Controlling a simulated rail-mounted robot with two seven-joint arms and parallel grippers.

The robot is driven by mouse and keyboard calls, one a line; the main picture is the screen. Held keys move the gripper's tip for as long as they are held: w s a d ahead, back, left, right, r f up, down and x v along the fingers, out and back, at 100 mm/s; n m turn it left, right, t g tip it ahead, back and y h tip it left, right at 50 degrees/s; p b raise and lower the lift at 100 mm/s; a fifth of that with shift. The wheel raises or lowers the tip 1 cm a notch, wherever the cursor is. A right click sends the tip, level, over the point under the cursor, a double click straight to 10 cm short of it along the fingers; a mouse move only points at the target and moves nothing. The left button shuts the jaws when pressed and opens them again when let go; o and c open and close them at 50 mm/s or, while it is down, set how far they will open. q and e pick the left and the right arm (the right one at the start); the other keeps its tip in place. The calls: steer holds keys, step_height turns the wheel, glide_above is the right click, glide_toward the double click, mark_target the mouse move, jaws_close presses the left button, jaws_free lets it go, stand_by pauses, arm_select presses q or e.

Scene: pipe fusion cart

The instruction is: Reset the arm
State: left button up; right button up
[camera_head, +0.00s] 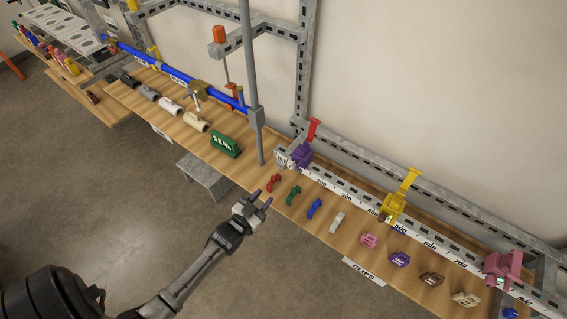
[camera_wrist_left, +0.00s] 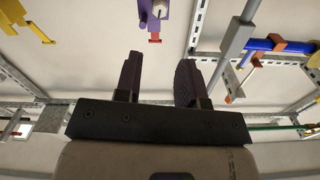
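My left gripper (camera_head: 262,199) is in front of the wooden bench's front edge, near the red clip (camera_head: 273,183), and apart from it. In the left wrist view its two dark fingers (camera_wrist_left: 158,80) stand apart with nothing between them. My left arm (camera_head: 205,262) reaches in from the lower left of the head view. The purple clamp (camera_head: 300,154) on the rail is beyond the gripper, and it also shows at the top of the left wrist view (camera_wrist_left: 153,15). My right gripper is not in view.
Several coloured clips, such as green (camera_head: 293,195), blue (camera_head: 314,208) and white (camera_head: 337,222), line the bench (camera_head: 262,172). A green display block (camera_head: 225,143), pale pipe pieces (camera_head: 196,122) and a vertical grey post (camera_head: 251,70) stand left. The floor (camera_head: 110,190) in front is clear.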

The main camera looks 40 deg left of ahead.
arm_select(q)
steer(key=s+f+g, duration=0.3)
steer(key=f+g, duration=0.3)
steer(key=g, duration=0.2)
steer(key=s+d+r+m+g+h, duration=0.1)
steer(key=s+d+r+g, duration=0.25)
steer(key=s+d, duration=0.5)
steer(key=s+d+r+g+h, duration=0.1)
steer(key=s+d+r+g, duration=0.3)
steer(key=s, duration=0.7)
step_height(320, 180, up, 23)
steer(key=d+t+p, duration=0.1)
steer(key=p, duration=2.1)
